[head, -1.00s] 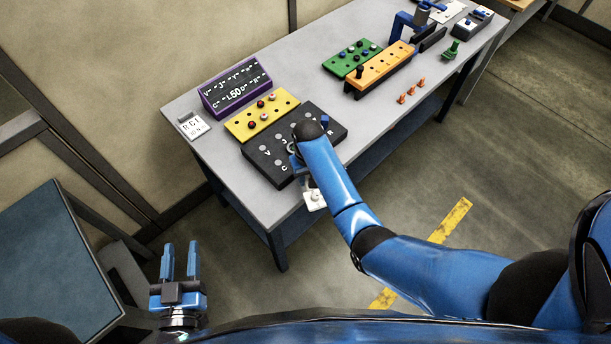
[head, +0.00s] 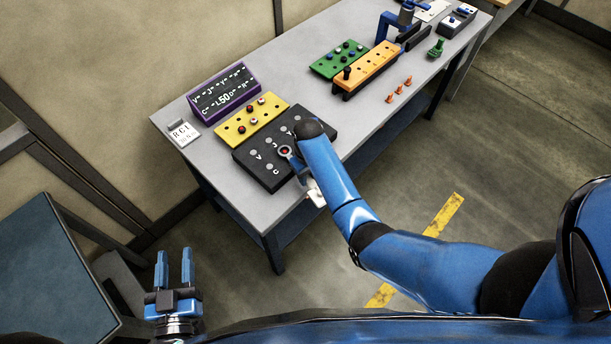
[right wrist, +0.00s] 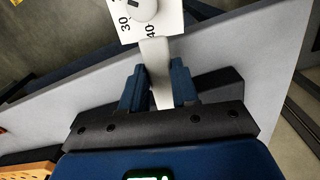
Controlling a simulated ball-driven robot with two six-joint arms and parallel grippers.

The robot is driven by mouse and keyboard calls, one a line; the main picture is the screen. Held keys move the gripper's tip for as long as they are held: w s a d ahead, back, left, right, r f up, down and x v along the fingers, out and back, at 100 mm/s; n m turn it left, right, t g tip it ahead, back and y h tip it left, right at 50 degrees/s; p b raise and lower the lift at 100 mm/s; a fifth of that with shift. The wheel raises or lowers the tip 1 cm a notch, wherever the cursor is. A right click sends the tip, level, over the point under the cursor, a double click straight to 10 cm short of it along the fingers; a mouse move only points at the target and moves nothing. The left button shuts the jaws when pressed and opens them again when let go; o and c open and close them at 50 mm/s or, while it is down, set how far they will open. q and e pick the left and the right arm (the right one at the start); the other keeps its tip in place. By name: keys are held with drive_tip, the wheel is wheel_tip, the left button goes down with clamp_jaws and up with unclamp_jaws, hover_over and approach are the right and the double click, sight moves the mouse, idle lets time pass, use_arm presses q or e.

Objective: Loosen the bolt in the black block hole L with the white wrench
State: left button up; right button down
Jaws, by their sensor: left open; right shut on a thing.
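The black block (head: 254,172) lies near the table's front left corner, with white letters V, J, Y and C readable. The letter at that hole is not readable. My right gripper (right wrist: 158,88) is shut on the white wrench's handle (right wrist: 157,62); in the head view my right arm mostly hides the gripper. A white end piece (head: 317,196) shows past the table's front edge. My left gripper (head: 174,254) is open and empty, low at the left, away from the table.
Behind the black block are a yellow block (head: 231,131) with bolts and a purple-framed sign (head: 222,93). Green (head: 325,68) and orange (head: 372,69) blocks stand further right, with several orange pegs (head: 399,90) in front. A white plate in the wrist view (right wrist: 173,20) reads 30 and 40.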

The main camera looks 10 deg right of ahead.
drive_tip(key=shift+w+d+r+n, duration=0.2)
drive_tip(key=shift+w+d+n, duration=0.3)
drive_tip(key=shift+d+n, duration=0.4)
drive_tip(key=shift+w+d+n, duration=0.85)
drive_tip(key=shift+d+n, duration=0.2)
drive_tip(key=shift+n, duration=0.05)
drive_tip(key=shift+w, duration=0.1)
drive_tip(key=shift+w+d+r+n+b, duration=0.1)
drive_tip(key=shift+w+d+n+b, duration=0.55)
drive_tip(key=shift+n, duration=0.25)
drive_tip(key=shift+w, duration=0.15)
drive_tip(key=shift+r, duration=0.1)
